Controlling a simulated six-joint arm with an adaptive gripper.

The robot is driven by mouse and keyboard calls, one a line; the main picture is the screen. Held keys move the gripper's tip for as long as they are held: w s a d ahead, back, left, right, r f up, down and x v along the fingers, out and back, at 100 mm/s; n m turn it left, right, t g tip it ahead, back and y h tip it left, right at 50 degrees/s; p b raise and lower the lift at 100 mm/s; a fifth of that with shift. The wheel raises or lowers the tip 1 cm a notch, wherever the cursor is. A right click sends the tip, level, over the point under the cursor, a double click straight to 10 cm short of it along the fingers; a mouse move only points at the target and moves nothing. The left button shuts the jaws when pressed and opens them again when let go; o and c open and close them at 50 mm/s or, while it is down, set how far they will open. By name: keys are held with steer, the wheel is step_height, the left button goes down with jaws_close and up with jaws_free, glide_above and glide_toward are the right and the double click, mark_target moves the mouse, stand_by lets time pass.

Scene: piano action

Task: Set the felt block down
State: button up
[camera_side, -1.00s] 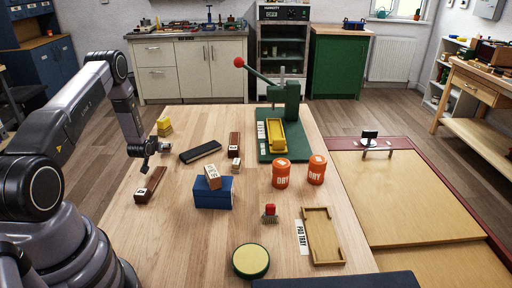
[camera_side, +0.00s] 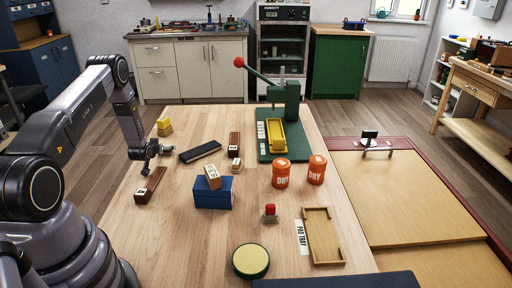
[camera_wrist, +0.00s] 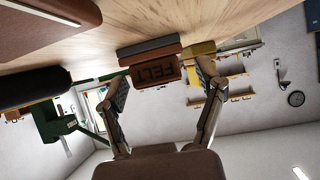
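The felt block (camera_wrist: 155,72), a brown block marked FELT with a dark layer on its table side, shows upside down in the wrist view. It appears to rest on the tabletop. My gripper (camera_wrist: 162,82) has its fingers apart on either side of the block. A gap shows between the block and the right finger; whether the left finger touches it is unclear. In the side view my gripper (camera_side: 157,151) is low over the table's left part, and the block is too small there to make out clearly.
A brown block (camera_side: 150,186) lies just in front of my gripper, and a black case (camera_side: 200,151) lies to its right. Yellow blocks (camera_side: 164,127) stand behind. A blue box (camera_side: 213,195), orange DRY tubs (camera_side: 281,176) and an empty pad tray (camera_side: 323,236) stand farther right.

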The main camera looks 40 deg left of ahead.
steer(key=shift+r, duration=0.4)
steer(key=v, duration=1.1)
steer(key=shift+s+d+r, duration=0.1)
steer(key=shift+s+r, duration=0.05)
steer(key=shift+r, duration=0.15)
steer(key=w+d+r+m+h, duration=0.2)
steer(key=d+r, duration=0.6)
steer(key=r, duration=0.3)
steer(key=w+d+r+m+h, duration=0.2)
steer(key=d+r, duration=0.6)
steer(key=r, duration=0.4)
steer(key=s+d+r+m+g+h, duration=0.2)
steer(key=s+d+r, duration=0.65)
steer(key=d, duration=0.35)
steer(key=s+d+r+m+g+h, duration=0.1)
steer(key=s+d, duration=0.2)
steer(key=s, duration=0.4)
steer(key=s+d+h, duration=0.1)
steer(key=s+d, duration=0.2)
steer(key=s, duration=0.5)
steer(key=shift+s+r+m+g, duration=0.2)
steer(key=shift+r+m+g, duration=0.2)
